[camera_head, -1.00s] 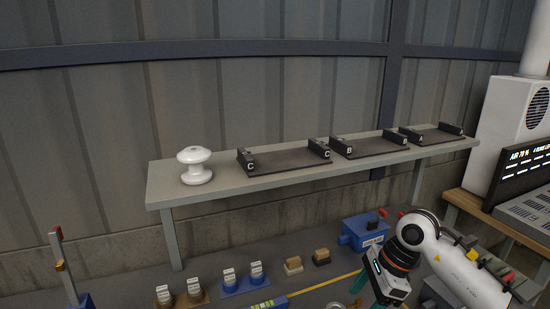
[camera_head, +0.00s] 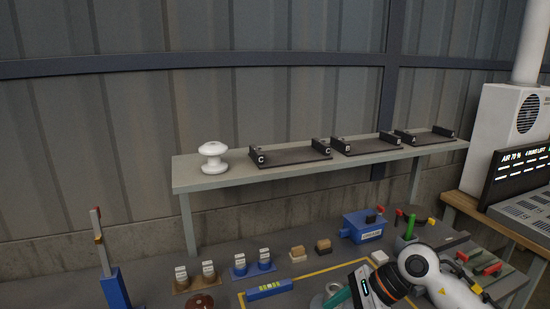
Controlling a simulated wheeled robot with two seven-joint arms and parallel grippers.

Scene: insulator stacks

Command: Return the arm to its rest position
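My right arm comes in from the lower right, its white elbow and dark orange-ringed wrist (camera_head: 386,284) low over the workbench. The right gripper's fingertips are not clearly visible, so I cannot tell whether it is open or shut. A green object shows beside the wrist; I cannot tell whether it is held. My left gripper is not in view. A white insulator (camera_head: 213,158) stands upright on the left end of the grey shelf (camera_head: 222,181). Dark trays C (camera_head: 290,156), B (camera_head: 366,146) and A (camera_head: 430,137) sit on the shelf to its right, and look empty.
The workbench below holds a blue box (camera_head: 362,227), a blue level (camera_head: 269,289), several small labelled pieces, tan blocks (camera_head: 298,253) and a blue stand with an upright post (camera_head: 114,289) at left. A white machine with a display (camera_head: 520,165) stands at right.

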